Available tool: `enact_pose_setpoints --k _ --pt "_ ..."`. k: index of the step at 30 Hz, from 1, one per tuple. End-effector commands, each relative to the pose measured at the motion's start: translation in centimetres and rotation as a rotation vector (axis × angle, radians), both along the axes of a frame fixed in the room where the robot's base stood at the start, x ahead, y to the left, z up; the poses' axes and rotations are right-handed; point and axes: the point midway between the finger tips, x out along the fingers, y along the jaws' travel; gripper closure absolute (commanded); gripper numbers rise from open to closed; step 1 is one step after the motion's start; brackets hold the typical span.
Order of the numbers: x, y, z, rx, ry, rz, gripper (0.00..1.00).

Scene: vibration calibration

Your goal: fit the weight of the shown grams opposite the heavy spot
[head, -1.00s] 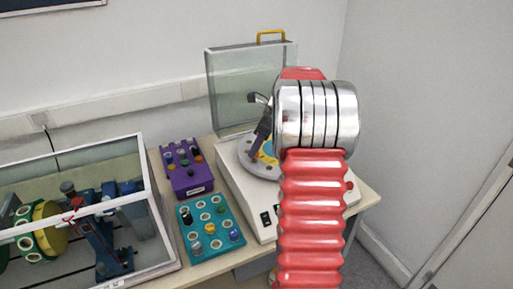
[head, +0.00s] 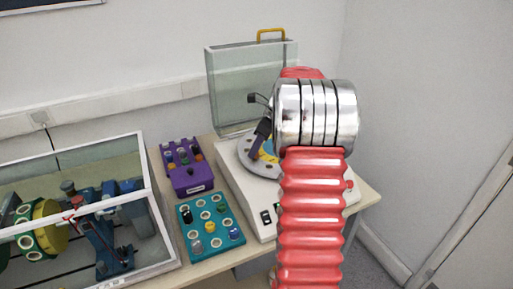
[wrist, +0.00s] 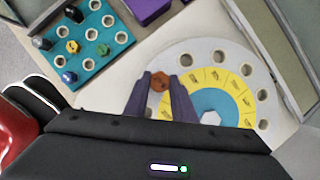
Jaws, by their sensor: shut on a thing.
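My gripper (wrist: 161,88) is shut on an orange-brown hexagonal weight (wrist: 159,81). In the wrist view the weight is over the grey rim of the round disc (wrist: 205,47), in line with its ring of holes. I cannot tell whether it is above a hole or seated in it. The disc has a yellow marked ring (wrist: 238,106), a blue centre and a pale hexagonal hub (wrist: 211,118). In the head view my dark gripper (head: 257,146) is over the left part of the disc (head: 243,153), and my arm hides much of it. No grams reading is legible.
A teal rack (head: 230,243) with holes holds several weights. A purple rack (head: 192,182) stands behind it. The white machine base (head: 232,190) carries the disc, with a raised clear lid (head: 228,85) behind. A glass case (head: 150,205) stands at the left.

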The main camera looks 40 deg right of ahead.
Motion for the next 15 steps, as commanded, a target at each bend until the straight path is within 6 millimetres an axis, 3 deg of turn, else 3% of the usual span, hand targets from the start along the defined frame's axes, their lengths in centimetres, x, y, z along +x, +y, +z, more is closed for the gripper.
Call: enact_pose_setpoints --k 15 --pt "0.03 0.02 -0.51 0.0 0.0 0.0 0.98"
